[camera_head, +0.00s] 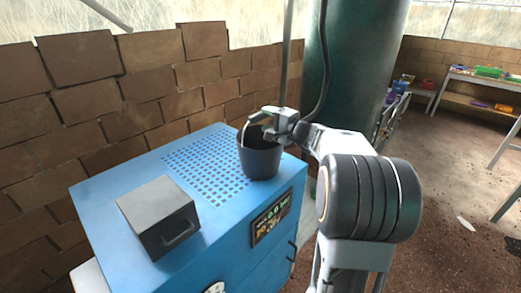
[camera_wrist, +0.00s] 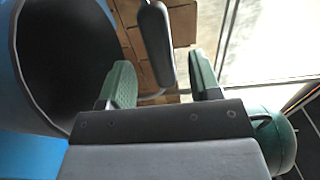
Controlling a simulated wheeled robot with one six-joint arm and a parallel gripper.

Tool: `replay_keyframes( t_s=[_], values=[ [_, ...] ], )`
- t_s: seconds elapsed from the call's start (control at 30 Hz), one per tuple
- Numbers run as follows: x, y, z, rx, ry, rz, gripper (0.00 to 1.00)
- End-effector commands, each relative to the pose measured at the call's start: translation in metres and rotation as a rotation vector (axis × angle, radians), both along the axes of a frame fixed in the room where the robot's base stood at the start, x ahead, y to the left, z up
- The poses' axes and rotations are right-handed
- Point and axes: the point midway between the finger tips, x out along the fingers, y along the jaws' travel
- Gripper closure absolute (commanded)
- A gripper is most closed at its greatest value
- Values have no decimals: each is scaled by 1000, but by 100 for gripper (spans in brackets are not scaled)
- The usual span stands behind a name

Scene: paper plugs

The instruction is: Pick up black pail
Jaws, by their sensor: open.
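The black pail (camera_head: 260,158) stands upright on the right corner of a blue cabinet's top. My gripper (camera_head: 278,122) is just above the pail's far right rim, in the head view. In the wrist view, the pail (camera_wrist: 62,60) fills the left side, with its dark open inside showing. My open gripper (camera_wrist: 163,82) has a green-padded finger on each side. A dark rounded bar, which looks like the pail's handle (camera_wrist: 155,45), shows between the two fingers in the picture. I cannot tell whether it touches them.
The blue cabinet (camera_head: 105,195) has a perforated top. A grey metal box (camera_head: 158,205) with a handle sits at its front left. A brick wall (camera_head: 130,95) stands behind, and a large green cylinder (camera_head: 350,70) stands behind my arm. Tables with colourful items (camera_head: 488,72) are far right.

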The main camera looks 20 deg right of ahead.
Motion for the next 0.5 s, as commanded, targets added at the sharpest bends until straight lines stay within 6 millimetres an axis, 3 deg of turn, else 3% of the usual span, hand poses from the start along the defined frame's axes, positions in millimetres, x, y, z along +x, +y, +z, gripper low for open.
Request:
replay_keyframes(
  t_s=[0.5],
  values=[
    [46, 21, 2, -1, 2, 2, 43]
  ],
)
